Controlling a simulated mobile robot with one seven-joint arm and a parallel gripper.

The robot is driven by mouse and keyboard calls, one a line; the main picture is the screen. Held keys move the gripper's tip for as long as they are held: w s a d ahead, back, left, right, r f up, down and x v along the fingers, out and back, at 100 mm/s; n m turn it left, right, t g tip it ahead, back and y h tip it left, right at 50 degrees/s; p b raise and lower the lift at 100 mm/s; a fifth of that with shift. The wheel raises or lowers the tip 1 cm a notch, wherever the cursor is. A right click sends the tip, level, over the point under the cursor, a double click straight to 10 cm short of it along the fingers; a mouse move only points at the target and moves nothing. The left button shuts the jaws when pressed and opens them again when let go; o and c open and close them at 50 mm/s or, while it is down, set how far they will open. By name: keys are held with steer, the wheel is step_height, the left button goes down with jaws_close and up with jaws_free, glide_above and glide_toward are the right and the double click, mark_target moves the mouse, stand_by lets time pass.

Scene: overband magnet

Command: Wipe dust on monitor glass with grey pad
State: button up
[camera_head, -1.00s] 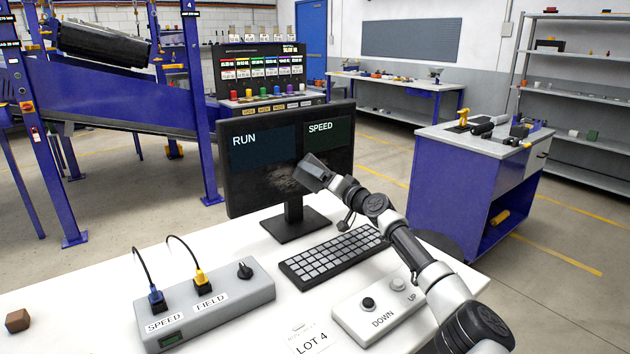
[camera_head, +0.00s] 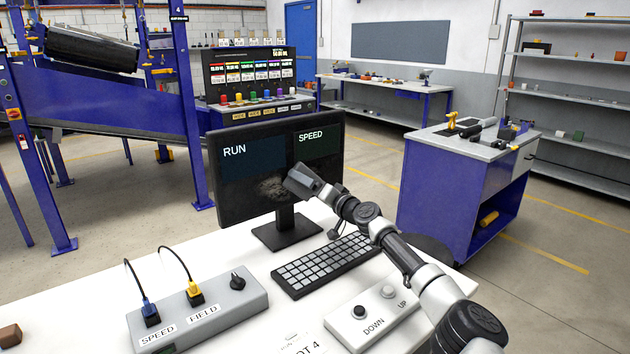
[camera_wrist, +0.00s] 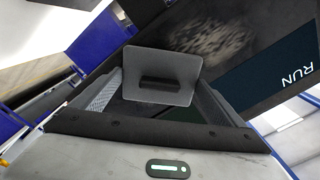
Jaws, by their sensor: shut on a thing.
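The black monitor (camera_head: 232,200) stands on the white desk, showing RUN and SPEED in its upper part. A pale grey dust patch (camera_head: 271,187) lies on the lower middle of its glass; it also shows in the wrist view (camera_wrist: 215,38). My gripper (camera_head: 303,181) is at the lower right of the screen, just right of the dust. In the wrist view my gripper (camera_wrist: 160,92) is shut on the dark handle of a flat grey pad (camera_wrist: 163,64). The pad's face is turned away, and I cannot tell whether it touches the glass.
A keyboard (camera_head: 325,264) lies in front of the monitor. A grey SPEED/FIELD box (camera_head: 205,312) with cables is at left, and a DOWN/UP box (camera_head: 372,318) is under my arm. A brown block (camera_head: 9,337) sits at the desk's left. A blue cabinet (camera_head: 448,190) stands right.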

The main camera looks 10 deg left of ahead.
mark_target(293, 188)
steer(key=shift+s+a, duration=0.25)
steer(key=shift+s, duration=0.05)
steer(key=shift+s+a+p, duration=0.85)
steer(key=shift+s, duration=0.1)
steer(key=shift+s+a, duration=0.4)
steer(key=shift+s, duration=0.05)
steer(key=shift+s+a+p, duration=0.7)
steer(key=shift+s+p, duration=0.15)
steer(key=shift+s, duration=0.1)
steer(key=shift+s+a, duration=0.35)
steer(key=shift+s, duration=0.15)
steer(key=shift+s+a+p, duration=0.9)
steer(key=shift+s+a, duration=0.9)
steer(key=shift+s, duration=0.1)
steer(key=shift+s+a+p, duration=0.45)
steer(key=shift+s+a, duration=1.55)
steer(key=shift+s, duration=0.3)
